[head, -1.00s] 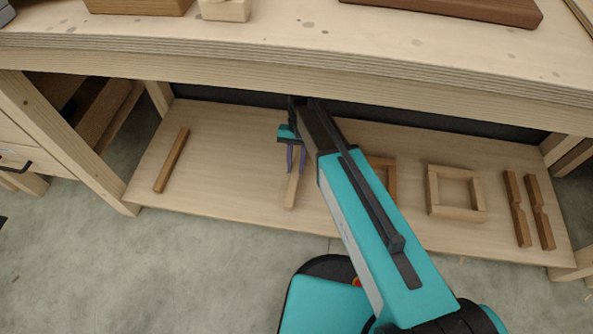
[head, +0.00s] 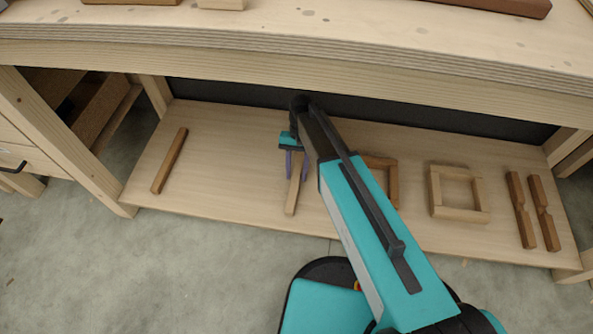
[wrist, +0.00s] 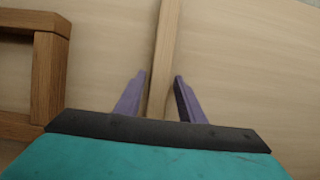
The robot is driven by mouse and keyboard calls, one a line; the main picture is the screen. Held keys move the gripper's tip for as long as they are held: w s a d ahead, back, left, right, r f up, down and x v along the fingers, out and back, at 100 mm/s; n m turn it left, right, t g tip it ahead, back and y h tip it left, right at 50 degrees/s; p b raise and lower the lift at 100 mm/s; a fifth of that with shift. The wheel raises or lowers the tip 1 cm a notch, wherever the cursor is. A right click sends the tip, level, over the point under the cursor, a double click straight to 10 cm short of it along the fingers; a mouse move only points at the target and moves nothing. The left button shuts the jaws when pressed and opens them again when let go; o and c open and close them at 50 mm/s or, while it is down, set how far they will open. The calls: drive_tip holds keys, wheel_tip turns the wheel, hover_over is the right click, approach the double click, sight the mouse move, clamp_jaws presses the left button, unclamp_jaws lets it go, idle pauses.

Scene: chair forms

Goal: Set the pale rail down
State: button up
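The pale rail (head: 291,202) lies on the lower shelf (head: 230,170), pointing toward the shelf's front edge. In the wrist view the pale rail (wrist: 164,45) runs away from me between the two purple fingers. My gripper (head: 296,168) is low over the shelf, at the rail's rear part. In the wrist view my gripper (wrist: 161,78) has a finger on each side of the rail, with a narrow gap showing on both sides. It looks open around the rail. The rail's rear end is hidden by the gripper.
A brown rail (head: 170,161) lies at the shelf's left. A brown frame (head: 392,182), partly behind my arm, a pale frame (head: 436,195) and two notched brown pieces (head: 520,208) (head: 545,215) lie right. The bench top (head: 300,70) overhangs the shelf. Bare shelf lies left of the rail.

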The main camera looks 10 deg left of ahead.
drive_tip(key=shift+o, duration=0.3)
drive_tip(key=p+v, duration=0.4)
drive_tip(key=v, duration=0.8)
drive_tip(key=shift+r, duration=0.2)
drive_tip(key=shift+p, duration=0.3)
idle(0.3)
